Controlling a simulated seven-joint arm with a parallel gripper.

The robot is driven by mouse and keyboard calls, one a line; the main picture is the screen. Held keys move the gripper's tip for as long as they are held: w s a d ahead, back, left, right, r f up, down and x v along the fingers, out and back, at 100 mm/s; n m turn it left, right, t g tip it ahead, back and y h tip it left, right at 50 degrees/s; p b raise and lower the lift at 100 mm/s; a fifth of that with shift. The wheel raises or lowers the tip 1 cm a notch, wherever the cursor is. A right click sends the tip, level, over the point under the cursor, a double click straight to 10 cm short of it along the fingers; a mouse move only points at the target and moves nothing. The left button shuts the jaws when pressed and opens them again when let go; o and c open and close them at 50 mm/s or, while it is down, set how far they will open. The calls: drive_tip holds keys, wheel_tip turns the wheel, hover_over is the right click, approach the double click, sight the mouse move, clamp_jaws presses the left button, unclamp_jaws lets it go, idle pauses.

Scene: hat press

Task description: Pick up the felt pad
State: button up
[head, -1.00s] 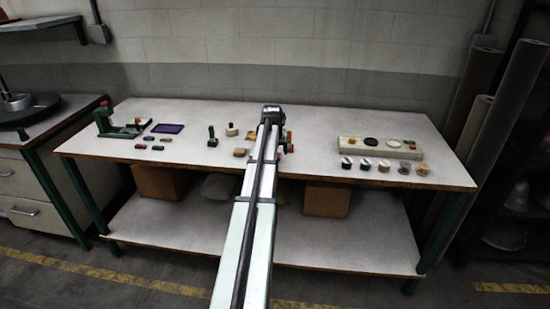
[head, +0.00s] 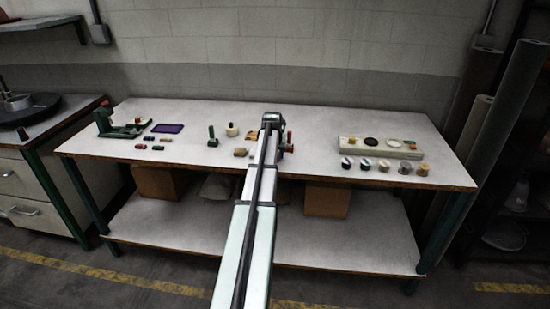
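I cannot tell for certain which item is the felt pad. Candidates on the workbench (head: 330,125) are a flat purple rectangle (head: 167,128) at the left, a small tan block (head: 240,152) left of my arm, and a black disc (head: 371,141) on a pale tray (head: 350,153) at the right. My gripper (head: 272,122) is at the far end of my arm, over the middle of the bench. Its fingers are hidden or too small to make out, and the arm hides part of the bench beneath it.
A green press-like fixture (head: 110,122) stands at the left. A green-handled tool (head: 212,136) and a cream round piece (head: 232,130) stand left of my arm. An orange-red item (head: 289,138) shows beside the arm's end. Several small jars (head: 384,165) line the right front.

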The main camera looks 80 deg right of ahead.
drive_tip(key=shift+c, duration=0.9)
wheel_tip(320, 180, up, 9)
drive_tip(key=w+d+n+t+y, duration=0.2)
drive_tip(key=w+d+n, duration=0.4)
drive_tip(key=d+n, duration=0.3)
drive_tip(key=w+d+n+t+y, duration=0.2)
drive_tip(key=w+d+n, duration=0.3)
drive_tip(key=d+n, duration=0.3)
drive_tip(key=shift+w+d+f+n+t+y, duration=0.3)
drive_tip(key=shift+w+d+n, duration=0.05)
drive_tip(key=shift+d+n, duration=0.1)
drive_tip(key=shift+f, duration=0.2)
